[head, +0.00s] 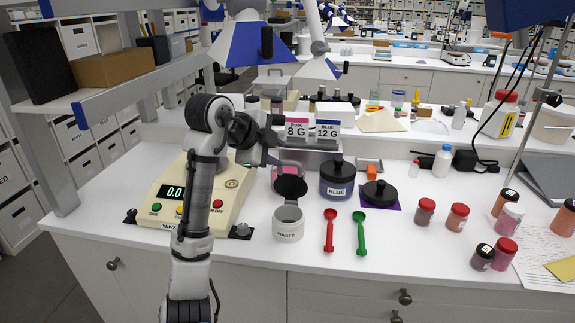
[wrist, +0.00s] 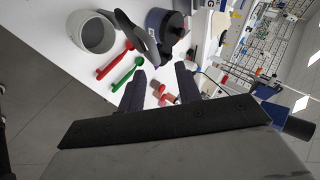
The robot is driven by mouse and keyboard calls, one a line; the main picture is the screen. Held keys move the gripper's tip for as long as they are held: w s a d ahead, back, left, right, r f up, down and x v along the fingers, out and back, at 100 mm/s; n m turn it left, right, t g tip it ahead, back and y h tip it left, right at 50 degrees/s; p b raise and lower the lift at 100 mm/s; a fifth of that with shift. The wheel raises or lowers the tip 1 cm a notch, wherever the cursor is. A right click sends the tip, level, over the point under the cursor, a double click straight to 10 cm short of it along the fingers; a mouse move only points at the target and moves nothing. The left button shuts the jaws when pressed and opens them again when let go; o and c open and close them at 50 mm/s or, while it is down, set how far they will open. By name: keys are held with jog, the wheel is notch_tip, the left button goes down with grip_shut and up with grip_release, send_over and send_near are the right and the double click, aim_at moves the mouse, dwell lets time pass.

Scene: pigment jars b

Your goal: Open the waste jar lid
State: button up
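The waste jar (head: 288,229) is a white-grey cup labelled WASTE on the white bench, right of the scale. Its dark round lid (head: 290,187) stands raised and tipped back behind the rim, so the mouth is uncovered. In the wrist view the jar (wrist: 92,36) shows its bare grey inside, and the lid (wrist: 136,36) stands up beside the rim. My gripper (head: 276,148) is above and behind the jar, apart from the lid. In the wrist view the two fingers of my gripper (wrist: 160,74) are spread with nothing between them.
A scale (head: 168,196) stands left. The dark BLUE jar (head: 337,182) stands behind right, with a black lid (head: 380,192) on a purple mat. A red spoon (head: 330,232) and a green spoon (head: 361,235) lie right of the waste jar. Several small jars stand farther right.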

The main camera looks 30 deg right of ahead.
jog(key=v, duration=0.2)
jog(key=b+v, duration=0.1)
jog(key=v, duration=0.2)
jog(key=shift+w+a+r, duration=0.1)
jog(key=shift+a+r, duration=0.05)
jog(key=shift+a, duration=0.2)
